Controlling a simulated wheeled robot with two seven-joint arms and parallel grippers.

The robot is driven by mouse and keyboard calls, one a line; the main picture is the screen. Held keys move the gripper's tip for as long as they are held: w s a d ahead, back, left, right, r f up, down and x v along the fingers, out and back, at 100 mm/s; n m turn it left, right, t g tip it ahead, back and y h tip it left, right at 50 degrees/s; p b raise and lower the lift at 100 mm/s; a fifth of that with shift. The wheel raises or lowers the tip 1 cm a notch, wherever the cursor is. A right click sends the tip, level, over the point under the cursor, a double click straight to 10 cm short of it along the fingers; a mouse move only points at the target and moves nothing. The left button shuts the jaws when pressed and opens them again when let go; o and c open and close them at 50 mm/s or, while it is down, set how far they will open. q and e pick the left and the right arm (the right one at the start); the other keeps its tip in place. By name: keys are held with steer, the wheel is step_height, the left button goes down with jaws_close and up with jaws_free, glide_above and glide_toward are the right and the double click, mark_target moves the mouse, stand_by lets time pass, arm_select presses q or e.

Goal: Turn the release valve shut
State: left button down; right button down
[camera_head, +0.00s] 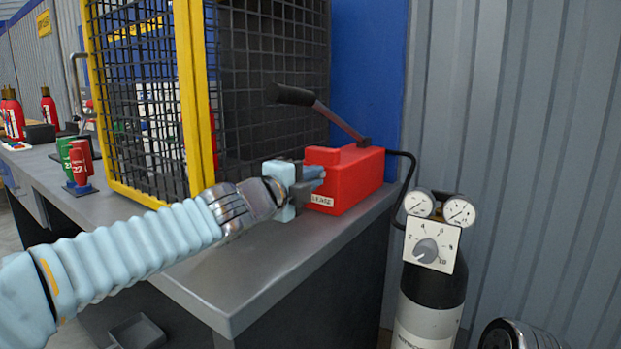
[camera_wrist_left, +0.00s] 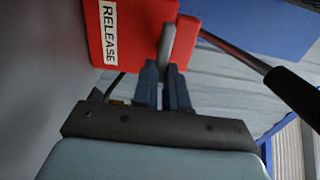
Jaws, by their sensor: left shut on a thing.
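The red pump box (camera_head: 347,177) with a "RELEASE" label sits on the grey bench, and it also shows in the left wrist view (camera_wrist_left: 138,25). Its release valve is a small grey lever (camera_wrist_left: 166,45) on the box's front face, seen in the left wrist view. My left gripper (camera_head: 315,174) reaches in from the left at the box. In the left wrist view its two dark blue fingers (camera_wrist_left: 164,85) are shut on the grey lever. In the head view the fingers hide the valve. My right gripper is not clearly shown.
A pump handle with a black grip (camera_head: 292,95) rises from the box to the upper left. A yellow-framed mesh cage (camera_head: 184,90) stands behind my left arm. A black cylinder (camera_head: 431,290) with gauges stands right of the bench. The front bench top is clear.

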arm_select(q)
steer(key=shift+f, duration=0.1)
steer(key=c, duration=1.2)
jaws_free()
steer(key=shift+o, duration=0.2)
steer(key=p+v, duration=0.1)
steer(key=v, duration=1.2)
steer(key=shift+p, duration=0.4)
steer(key=shift+s+a, duration=0.25)
steer(key=shift+s, duration=0.1)
